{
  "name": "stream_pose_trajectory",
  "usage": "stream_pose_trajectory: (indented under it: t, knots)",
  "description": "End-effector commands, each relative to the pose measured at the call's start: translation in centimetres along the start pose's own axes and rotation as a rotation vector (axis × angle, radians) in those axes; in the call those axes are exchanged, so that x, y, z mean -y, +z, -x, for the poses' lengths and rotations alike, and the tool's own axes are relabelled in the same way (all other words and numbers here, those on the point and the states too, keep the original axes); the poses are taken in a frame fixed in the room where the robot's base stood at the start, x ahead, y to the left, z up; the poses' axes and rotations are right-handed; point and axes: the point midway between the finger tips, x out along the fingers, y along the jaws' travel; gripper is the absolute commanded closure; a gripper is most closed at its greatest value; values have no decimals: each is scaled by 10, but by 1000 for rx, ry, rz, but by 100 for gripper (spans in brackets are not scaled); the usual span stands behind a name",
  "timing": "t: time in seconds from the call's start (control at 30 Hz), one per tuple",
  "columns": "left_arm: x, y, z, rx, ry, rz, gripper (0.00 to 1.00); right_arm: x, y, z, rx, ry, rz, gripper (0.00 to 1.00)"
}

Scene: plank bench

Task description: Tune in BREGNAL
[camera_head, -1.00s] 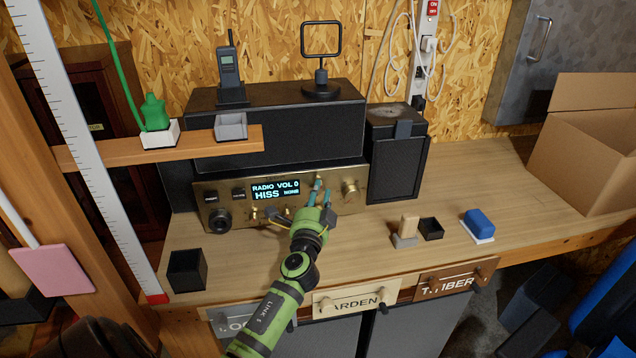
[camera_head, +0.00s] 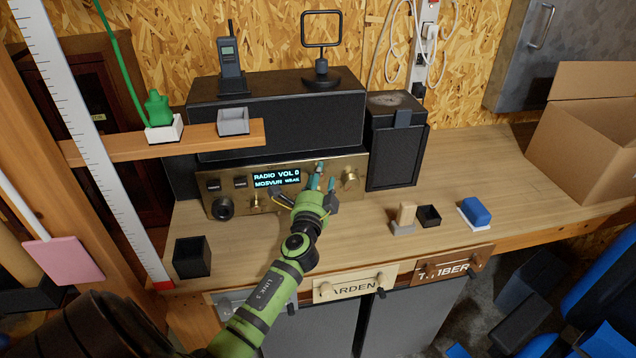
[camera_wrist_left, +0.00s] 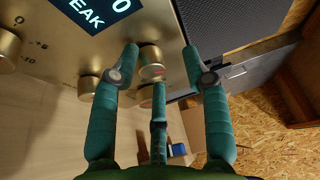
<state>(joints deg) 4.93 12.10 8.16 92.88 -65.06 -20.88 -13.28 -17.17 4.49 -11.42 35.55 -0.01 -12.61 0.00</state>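The radio (camera_head: 212,188) has a brass front with several knobs. Its lit display (camera_head: 276,178) reads "RADIO VOL 0" and, below, what looks like "MOSVURI WEAK"; the end of the display (camera_wrist_left: 88,10) shows in the left wrist view. My left gripper (camera_head: 322,182) is at the front, right of the display. In the left wrist view, the gripper (camera_wrist_left: 160,62) has its teal fingers spread around a brass knob (camera_wrist_left: 151,65). A gap shows on the knob's right side; contact on its left is unclear. Another knob (camera_head: 350,180) stands further right. My right gripper is not in view.
A dark speaker (camera_head: 397,150) stands right of the radio. A shelf (camera_head: 200,141) juts out at left. The bench right of the speaker is mostly clear.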

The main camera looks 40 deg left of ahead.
Motion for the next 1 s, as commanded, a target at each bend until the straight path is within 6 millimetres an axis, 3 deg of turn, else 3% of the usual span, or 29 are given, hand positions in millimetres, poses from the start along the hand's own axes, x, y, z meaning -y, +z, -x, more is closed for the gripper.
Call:
stream_pose_trajectory:
  t: [0.37, 0.8, 1.0]
  knots:
    - [-6, 1, 8, 5, 12, 1, 50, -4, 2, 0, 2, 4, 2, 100]
    - [-5, 0, 92, 5, 12, 0, 50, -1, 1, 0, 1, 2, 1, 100]
    - [-4, -1, 115, 3, 10, 1, 50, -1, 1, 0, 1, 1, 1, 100]
